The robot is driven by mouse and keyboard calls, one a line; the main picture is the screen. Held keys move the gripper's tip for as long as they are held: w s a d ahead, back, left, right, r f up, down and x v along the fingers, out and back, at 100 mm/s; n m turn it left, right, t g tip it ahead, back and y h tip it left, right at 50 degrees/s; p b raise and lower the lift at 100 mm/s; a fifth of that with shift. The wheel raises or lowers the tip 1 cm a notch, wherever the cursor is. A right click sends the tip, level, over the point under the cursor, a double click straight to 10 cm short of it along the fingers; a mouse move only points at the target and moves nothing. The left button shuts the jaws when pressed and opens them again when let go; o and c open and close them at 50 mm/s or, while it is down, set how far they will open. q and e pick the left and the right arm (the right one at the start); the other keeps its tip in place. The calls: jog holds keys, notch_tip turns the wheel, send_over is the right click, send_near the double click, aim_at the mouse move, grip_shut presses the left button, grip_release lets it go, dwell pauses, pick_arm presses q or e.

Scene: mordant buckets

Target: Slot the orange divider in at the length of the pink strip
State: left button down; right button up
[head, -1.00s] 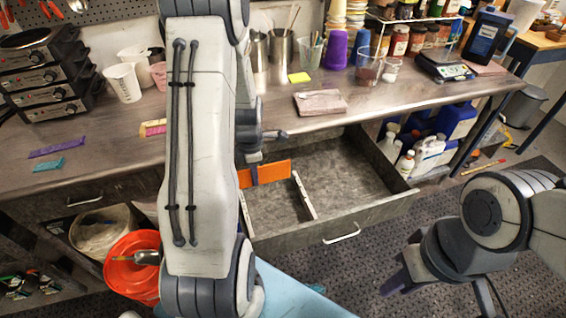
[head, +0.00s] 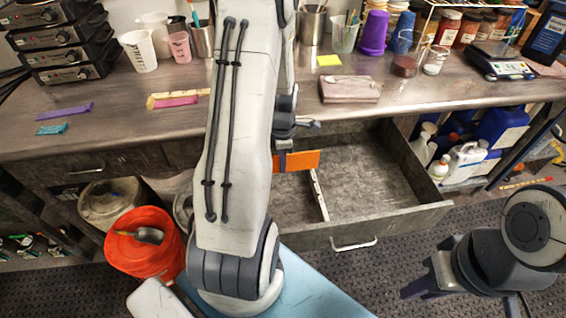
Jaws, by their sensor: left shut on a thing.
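The orange divider (head: 302,160) is a flat upright plate held over the left part of the open drawer (head: 375,175). My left gripper (head: 283,158) is shut on it, with the divider's left part hidden behind my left arm. A pale slotted rail (head: 319,196) runs front to back inside the drawer, just below and right of the divider. I cannot tell whether the divider touches it. The pink strip (head: 177,101) lies on the bench beside a yellow strip (head: 163,97), left of my arm. My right gripper (head: 426,284) hangs over the floor at lower right; its fingers are unclear.
A purple strip (head: 64,111) and a teal strip (head: 52,129) lie on the bench at left. A pinkish block (head: 349,89) and a yellow note (head: 330,60) lie behind the drawer. An orange bucket (head: 146,245) stands below the bench. The drawer's right part is empty.

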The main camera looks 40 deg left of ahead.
pick_arm(q)
jog(key=shift+r, duration=0.1)
jog(key=b, duration=0.4)
send_near(283, 195)
jog(key=shift+s+r+p, duration=0.1)
jog(key=shift+p, duration=0.45)
dwell(1.7)
jog(key=shift+f+b, duration=2.1)
jog(key=shift+f, duration=1.05)
jog(key=c, duration=0.9)
grip_release()
jog(key=shift+r, duration=0.1)
notch_tip(283, 195, up, 10)
jog(key=shift+r+p, duration=0.2)
jog(key=shift+p, duration=0.5)
